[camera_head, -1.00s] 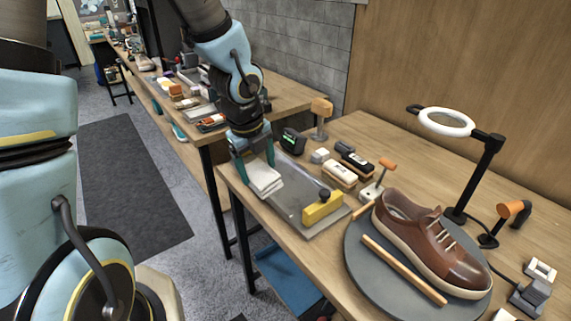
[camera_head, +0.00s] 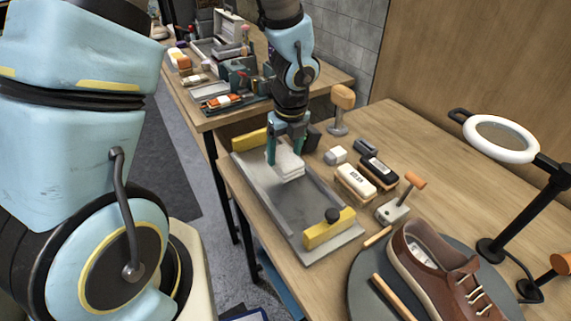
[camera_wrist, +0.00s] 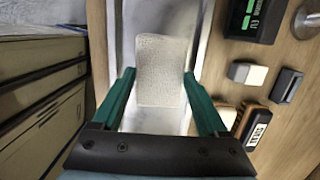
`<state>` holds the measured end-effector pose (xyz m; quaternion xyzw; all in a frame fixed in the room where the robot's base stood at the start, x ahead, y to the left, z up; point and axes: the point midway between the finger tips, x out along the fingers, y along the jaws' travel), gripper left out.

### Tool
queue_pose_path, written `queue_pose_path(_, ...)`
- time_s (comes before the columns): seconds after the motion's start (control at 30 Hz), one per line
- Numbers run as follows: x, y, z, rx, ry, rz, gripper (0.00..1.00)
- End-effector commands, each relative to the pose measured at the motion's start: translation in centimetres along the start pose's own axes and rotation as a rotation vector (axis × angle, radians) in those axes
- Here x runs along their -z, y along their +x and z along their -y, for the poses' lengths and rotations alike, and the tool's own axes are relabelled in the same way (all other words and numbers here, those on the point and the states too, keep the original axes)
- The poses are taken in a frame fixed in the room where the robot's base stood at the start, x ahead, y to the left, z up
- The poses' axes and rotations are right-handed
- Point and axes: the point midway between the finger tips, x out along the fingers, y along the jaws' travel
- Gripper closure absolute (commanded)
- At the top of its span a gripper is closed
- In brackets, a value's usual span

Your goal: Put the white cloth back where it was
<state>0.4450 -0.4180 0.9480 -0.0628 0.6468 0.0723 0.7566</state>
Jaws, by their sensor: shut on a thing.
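The white cloth (camera_head: 285,168) is a folded pad between the green fingers of my gripper (camera_head: 286,155). The gripper is shut on it. In the wrist view the cloth (camera_wrist: 160,62) shows between the fingertips (camera_wrist: 158,78). The cloth is over the far half of a shallow grey tray (camera_head: 310,212) with yellow blocks (camera_head: 330,229) at its ends. I cannot tell if it touches the tray floor. The gripper hides part of the tray's far end.
Two brushes (camera_head: 354,182) and small blocks (camera_head: 335,155) stand right of the tray. A brown shoe (camera_head: 440,275) sits on a dark round plate nearer me, by a ring lamp (camera_head: 500,138). A cluttered second table (camera_head: 310,84) is behind.

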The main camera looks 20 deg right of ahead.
Motion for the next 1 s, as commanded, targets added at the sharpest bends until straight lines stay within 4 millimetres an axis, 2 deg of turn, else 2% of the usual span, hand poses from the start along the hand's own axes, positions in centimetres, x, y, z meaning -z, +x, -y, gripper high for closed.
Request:
queue_pose_path(0.2,0.6,3.1,-0.1,-0.004,0.004,-0.001,0.87)
queue_pose_path(0.3,0.7,3.9,-0.1,-0.002,0.002,0.0,0.87)
queue_pose_path(0.63,0.7,4.2,0.0,0.0,0.0,0.0,0.87)
queue_pose_path(0.67,0.7,4.3,0.0,0.0,0.001,0.0,0.23)
queue_pose_path(0.87,0.7,4.2,0.0,0.0,0.0,0.0,0.0)
queue_pose_path(1.0,0.7,4.2,0.0,0.0,0.0,0.0,0.0)
